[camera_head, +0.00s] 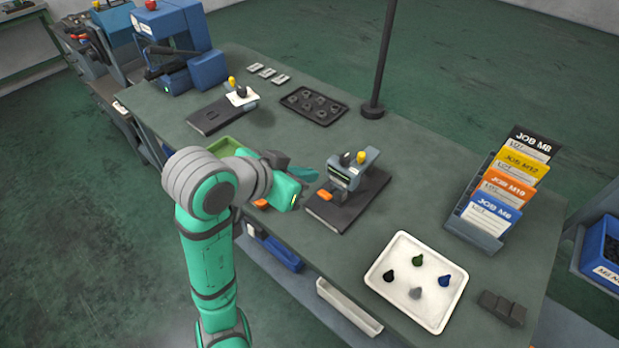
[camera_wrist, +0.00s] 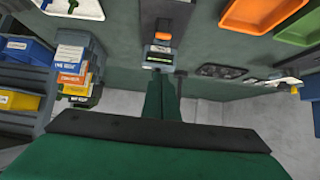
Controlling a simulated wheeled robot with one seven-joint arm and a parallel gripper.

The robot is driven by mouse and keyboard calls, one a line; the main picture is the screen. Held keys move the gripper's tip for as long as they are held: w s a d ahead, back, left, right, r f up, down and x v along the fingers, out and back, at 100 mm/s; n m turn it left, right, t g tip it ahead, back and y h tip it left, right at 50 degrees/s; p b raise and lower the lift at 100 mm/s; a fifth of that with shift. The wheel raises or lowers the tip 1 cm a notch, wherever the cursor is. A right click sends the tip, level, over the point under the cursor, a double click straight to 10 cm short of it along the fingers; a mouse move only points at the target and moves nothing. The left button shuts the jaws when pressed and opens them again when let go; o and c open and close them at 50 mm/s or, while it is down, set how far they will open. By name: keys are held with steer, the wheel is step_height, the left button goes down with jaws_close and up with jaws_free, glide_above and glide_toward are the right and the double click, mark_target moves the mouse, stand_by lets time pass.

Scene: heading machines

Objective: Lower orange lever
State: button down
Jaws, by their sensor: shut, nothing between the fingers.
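The orange lever (camera_head: 331,196) sticks out low from the front of a small grey-blue bench machine (camera_head: 352,170) on a dark base plate (camera_head: 350,205). In the wrist view the orange lever (camera_wrist: 163,36) shows at the top centre, on the near side of the machine (camera_wrist: 160,54). My gripper (camera_head: 306,174) is shut and empty, just left of the machine in the head view and apart from the lever. In the wrist view its green fingers (camera_wrist: 161,85) lie together, pointing towards the machine. The exact height of the fingertips over the table is hard to tell.
A dark pole (camera_head: 375,90) stands behind the machine. A white tray (camera_head: 392,299) with small coloured pieces and a job-card rack (camera_head: 470,228) are to the right. A green bin (camera_head: 224,147) and an orange bin (camera_wrist: 262,12) are near the arm. A second machine (camera_head: 240,95) stands farther back.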

glide_above(322, 195)
steer(key=w, duration=0.1)
steer(key=f, duration=0.6)
steer(key=shift+d, duration=0.35)
steer(key=shift+s+a+f, duration=0.2)
steer(key=shift+s+f, duration=0.05)
steer(key=shift+f, duration=0.2)
steer(key=shift+s+a+f, duration=0.2)
steer(key=shift+s+f, duration=0.05)
steer(key=shift+f, duration=0.2)
steer(key=shift+s+a+f, duration=0.2)
steer(key=shift+s+f, duration=0.05)
steer(key=shift+f, duration=0.45)
